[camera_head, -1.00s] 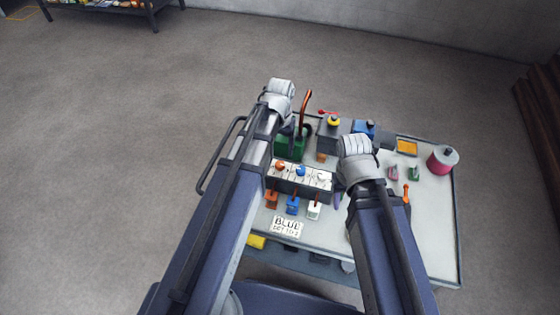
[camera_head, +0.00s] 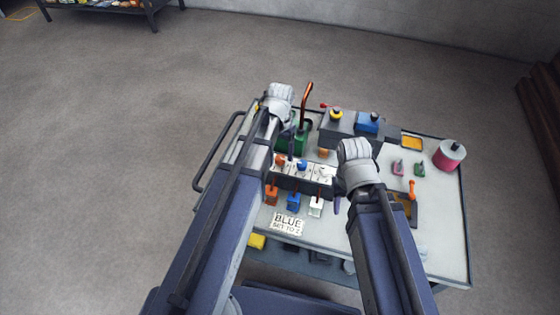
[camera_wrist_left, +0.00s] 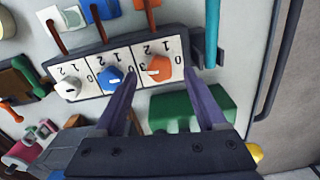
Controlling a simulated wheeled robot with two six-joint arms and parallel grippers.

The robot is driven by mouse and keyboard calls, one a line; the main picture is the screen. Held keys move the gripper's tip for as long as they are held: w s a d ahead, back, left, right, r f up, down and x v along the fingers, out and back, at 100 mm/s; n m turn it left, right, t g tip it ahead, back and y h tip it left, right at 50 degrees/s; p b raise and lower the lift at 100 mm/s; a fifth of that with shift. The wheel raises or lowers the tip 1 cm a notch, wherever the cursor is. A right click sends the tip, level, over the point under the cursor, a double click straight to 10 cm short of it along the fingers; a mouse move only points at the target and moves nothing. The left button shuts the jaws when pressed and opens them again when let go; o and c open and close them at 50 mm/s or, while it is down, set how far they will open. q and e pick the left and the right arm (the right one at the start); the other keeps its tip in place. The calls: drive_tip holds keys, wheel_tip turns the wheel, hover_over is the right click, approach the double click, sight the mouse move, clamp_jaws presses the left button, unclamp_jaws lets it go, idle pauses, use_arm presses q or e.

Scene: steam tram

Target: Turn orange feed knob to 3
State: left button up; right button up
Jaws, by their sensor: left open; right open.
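The orange feed knob (camera_wrist_left: 158,68) is the end knob of a white-faced panel (camera_wrist_left: 177,52) with printed numbers; it also shows in the head view (camera_head: 281,160). A blue knob (camera_wrist_left: 110,77) and a white knob (camera_wrist_left: 68,87) sit beside it. My left gripper (camera_wrist_left: 161,84) is open, with one fingertip on each side of the orange knob in the picture. I cannot tell whether they touch it. The orange knob's exact pointer setting is too small to read. My right gripper (camera_head: 338,203) is to the right of the panel, its fingers mostly hidden by its wrist.
Orange, blue (camera_head: 294,202) and white levers stand in front of the panel. A sign (camera_head: 287,223) reads "BLUE SET TO 2". A green block (camera_wrist_left: 188,108) with a copper pipe (camera_head: 306,100) stands behind.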

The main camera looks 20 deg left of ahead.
use_arm(q)
wheel_tip(320, 180, down, 2)
drive_tip(key=shift+f+b, duration=0.15)
drive_tip(key=shift+b, duration=0.5)
clamp_jaws()
